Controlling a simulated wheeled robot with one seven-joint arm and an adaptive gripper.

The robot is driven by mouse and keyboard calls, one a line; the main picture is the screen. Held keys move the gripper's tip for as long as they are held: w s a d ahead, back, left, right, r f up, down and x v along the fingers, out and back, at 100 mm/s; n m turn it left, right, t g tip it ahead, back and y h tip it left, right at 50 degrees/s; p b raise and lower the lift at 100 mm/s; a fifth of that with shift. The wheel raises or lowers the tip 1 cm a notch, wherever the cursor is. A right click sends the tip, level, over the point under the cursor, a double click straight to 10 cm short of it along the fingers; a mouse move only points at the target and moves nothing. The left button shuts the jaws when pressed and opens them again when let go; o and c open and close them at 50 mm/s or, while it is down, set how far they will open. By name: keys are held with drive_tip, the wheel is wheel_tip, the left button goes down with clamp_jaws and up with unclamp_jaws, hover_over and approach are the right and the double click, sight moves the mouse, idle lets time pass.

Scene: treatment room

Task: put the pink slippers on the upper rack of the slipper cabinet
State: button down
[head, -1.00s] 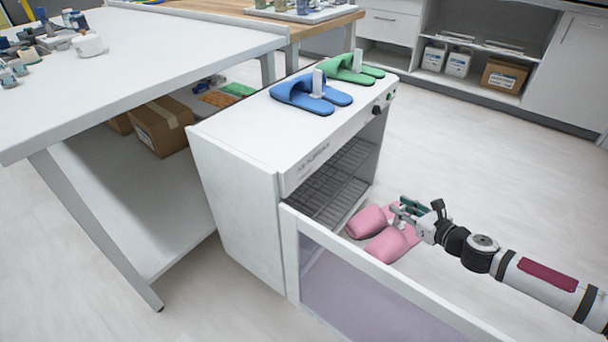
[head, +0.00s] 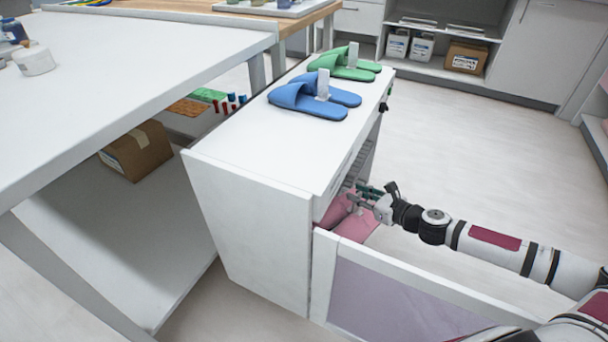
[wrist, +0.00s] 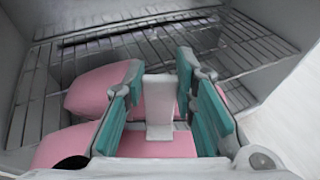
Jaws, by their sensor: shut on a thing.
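The pink slippers (head: 357,229) are at the open front of the white slipper cabinet (head: 245,215), partly hidden by its top and door. In the wrist view the pair (wrist: 95,92) lies side by side, joined by an upright white tab (wrist: 159,100). My gripper (head: 368,196) is shut on that tab; its teal-padded fingers (wrist: 158,72) flank it. A wire rack (wrist: 130,48) shows inside the cabinet beyond the slippers. I cannot tell whether the slippers touch a rack.
The cabinet's door (head: 400,300) stands open in front, below my arm. Blue slippers (head: 310,98) and green slippers (head: 345,65) stand on the cabinet top. A white table (head: 120,75) is at left. The floor at right is clear.

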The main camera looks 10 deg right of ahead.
drive_tip(key=r+b+x, duration=0.1)
drive_tip(key=b+x, duration=0.1)
drive_tip(key=x, duration=0.3)
drive_tip(key=r+b+x, duration=0.1)
drive_tip(key=b+x, duration=0.1)
drive_tip(key=x, duration=0.4)
drive_tip(key=r+b+x, duration=0.1)
drive_tip(key=b+x, duration=0.1)
drive_tip(key=x, duration=0.4)
drive_tip(key=shift+w+a+r+b, duration=0.2)
drive_tip(key=shift+w+a+b, duration=0.15)
drive_tip(key=shift+w, duration=0.2)
drive_tip(key=shift+f, duration=0.15)
drive_tip(key=c, duration=1.3)
unclamp_jaws()
